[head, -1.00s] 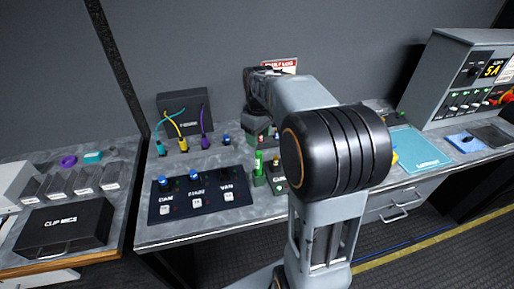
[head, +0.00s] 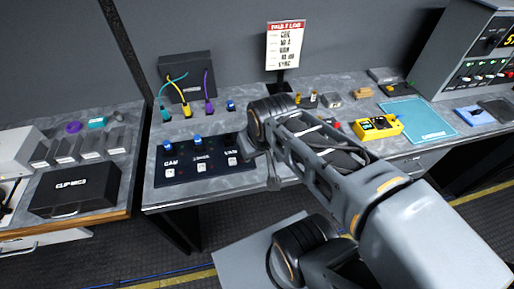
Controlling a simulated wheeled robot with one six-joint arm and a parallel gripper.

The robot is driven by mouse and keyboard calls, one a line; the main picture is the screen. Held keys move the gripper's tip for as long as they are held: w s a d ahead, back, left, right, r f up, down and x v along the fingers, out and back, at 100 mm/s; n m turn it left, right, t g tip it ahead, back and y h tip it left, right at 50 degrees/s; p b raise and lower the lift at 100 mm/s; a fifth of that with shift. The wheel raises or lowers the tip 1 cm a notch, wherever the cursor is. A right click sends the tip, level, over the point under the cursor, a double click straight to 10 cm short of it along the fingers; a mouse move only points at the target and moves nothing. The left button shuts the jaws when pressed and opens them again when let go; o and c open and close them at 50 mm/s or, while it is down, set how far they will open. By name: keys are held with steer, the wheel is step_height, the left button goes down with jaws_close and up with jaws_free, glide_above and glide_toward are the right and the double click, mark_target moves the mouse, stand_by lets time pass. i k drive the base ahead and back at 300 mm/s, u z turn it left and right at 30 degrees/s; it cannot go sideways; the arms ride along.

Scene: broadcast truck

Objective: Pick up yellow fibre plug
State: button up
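The yellow fibre plug (head: 186,112) stands on the grey worktop in front of a dark box (head: 186,72) at the back left, with a yellow cable running up to the box. A teal plug (head: 165,115) is to its left and a purple plug (head: 209,107) to its right. My gripper (head: 272,182) is at the end of my arm, over the right end of the black button panel, to the right of and nearer than the yellow plug, and apart from it. Its fingers are mostly hidden or too small to read.
The black button panel (head: 200,178) with blue and white buttons lies in front of the plugs. A fault log sign (head: 286,45), a yellow meter (head: 376,127) and a teal mat (head: 420,118) are to the right. A gap separates the left bench with its black case (head: 75,190).

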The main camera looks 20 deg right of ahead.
mark_target(187, 110)
steer(key=u, duration=0.4)
steer(key=k, duration=0.45)
steer(key=u, duration=1.1)
steer(key=i, duration=1.3)
steer(key=z, duration=0.55)
